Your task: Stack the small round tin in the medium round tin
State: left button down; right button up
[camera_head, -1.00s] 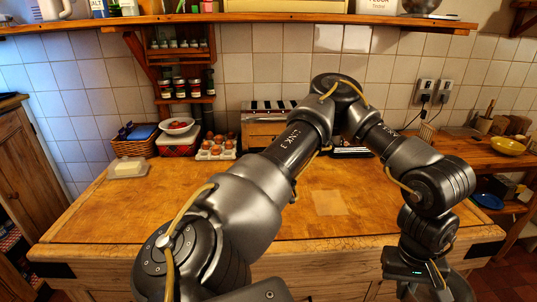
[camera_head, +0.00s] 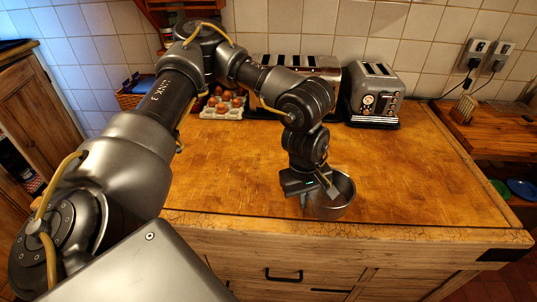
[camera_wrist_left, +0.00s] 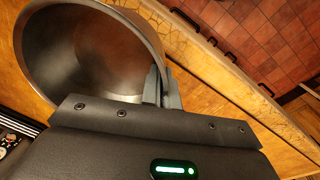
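One round, dark metal tin (camera_head: 343,205) shows near the front edge of the wooden counter in the head view, partly hidden by my left gripper. I cannot tell if it is the small or the medium tin, or if it touches the counter. My left gripper (camera_head: 325,190) points down at its rim. In the left wrist view the tin (camera_wrist_left: 85,45) is large at upper left and its visible inside looks empty. The left fingers (camera_wrist_left: 162,88) are close together at its wall and appear shut on it. A second tin and my right gripper are not in view.
The wooden counter (camera_head: 420,170) is clear to the right and behind the tin. A toaster (camera_head: 376,95) and a longer metal toaster (camera_head: 310,72) stand at the back. Eggs in a tray (camera_head: 222,104) sit at back left. The counter's front edge is close.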

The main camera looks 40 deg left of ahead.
pick_arm(q)
jog(key=s+a+r+n+y+p, duration=0.1)
jog(key=s+a+r+n+p, duration=0.4)
jog(key=a, duration=0.4)
jog(key=s+a+r+n+p, duration=0.2)
jog(key=s+a+n+p, duration=0.25)
jog(key=a+p, duration=0.4)
jog(key=b, duration=0.2)
send_over(257, 174)
jog(key=s, duration=0.1)
notch_tip(257, 174, down, 8)
jog(key=shift+s+d+f, duration=0.1)
jog(key=shift+d+f, duration=0.05)
jog(key=shift+f, duration=0.1)
jog(key=shift+w+f, duration=0.4)
jog(key=shift+f, duration=0.2)
jog(key=f, duration=0.1)
jog(key=f+p, duration=0.1)
jog(key=f, duration=0.1)
jog(key=shift+w+a, duration=0.1)
jog(key=shift+a, duration=0.1)
jog(key=shift+f, duration=0.15)
